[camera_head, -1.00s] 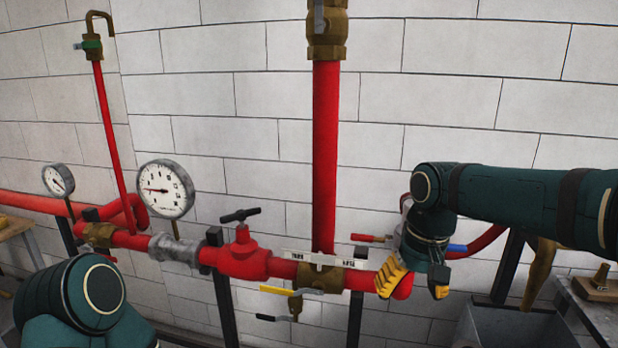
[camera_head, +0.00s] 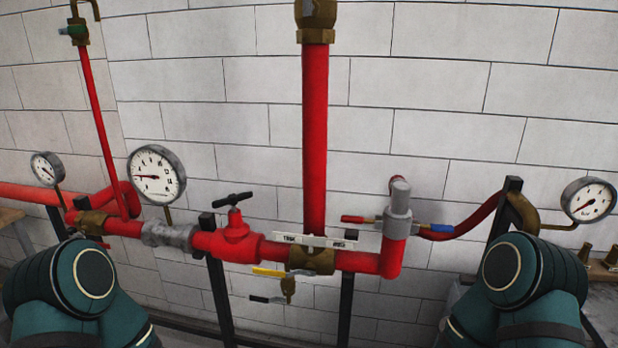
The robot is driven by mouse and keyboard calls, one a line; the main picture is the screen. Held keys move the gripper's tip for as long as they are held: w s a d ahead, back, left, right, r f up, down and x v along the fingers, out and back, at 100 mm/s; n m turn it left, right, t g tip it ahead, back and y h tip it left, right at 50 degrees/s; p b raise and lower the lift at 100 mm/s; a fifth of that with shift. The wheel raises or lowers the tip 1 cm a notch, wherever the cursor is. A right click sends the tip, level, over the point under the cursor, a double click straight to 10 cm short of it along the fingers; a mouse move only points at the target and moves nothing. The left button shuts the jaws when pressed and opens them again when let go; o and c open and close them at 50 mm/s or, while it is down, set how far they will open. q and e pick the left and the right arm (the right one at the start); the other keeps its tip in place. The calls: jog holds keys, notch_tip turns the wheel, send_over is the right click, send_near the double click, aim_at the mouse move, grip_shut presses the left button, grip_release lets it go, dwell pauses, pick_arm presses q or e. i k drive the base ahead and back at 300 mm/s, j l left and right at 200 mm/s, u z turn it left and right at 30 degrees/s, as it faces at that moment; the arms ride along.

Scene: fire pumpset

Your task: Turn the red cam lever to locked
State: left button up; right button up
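The red cam lever (camera_head: 353,219) sticks out to the left, roughly level, from the side of the grey coupling (camera_head: 400,212). The coupling sits on the upturned right end of the red pipe. A blue lever (camera_head: 441,227) sticks out to the right from the same coupling, also roughly level. Nothing of mine touches either lever. My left arm shows at the lower left and my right arm at the lower right. Both grippers are outside the picture.
A red hose (camera_head: 470,222) leads right from the coupling to a dark post. A yellow-handled valve (camera_head: 270,272) and a red valve with a black handle (camera_head: 231,240) lie left on the pipe. Pressure gauges (camera_head: 157,175) stand at left and right. Space before the coupling is clear.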

aim_at(345, 218)
jog(key=j+z, duration=0.1)
jog(key=z, duration=0.35)
jog(key=j+z, duration=0.15)
jog(key=z, duration=0.25)
jog(key=j+z, duration=0.3)
jog(key=j, duration=0.15)
jog(key=j+z, duration=0.3)
jog(key=j, duration=0.15)
jog(key=k+j, duration=0.1)
jog(key=j, duration=0.3)
jog(key=k+j+z, duration=0.1)
jog(key=j, duration=0.25)
jog(key=k+j, duration=0.1)
jog(key=j, duration=0.3)
jog(key=k+j+z, duration=0.1)
jog(key=j, duration=0.25)
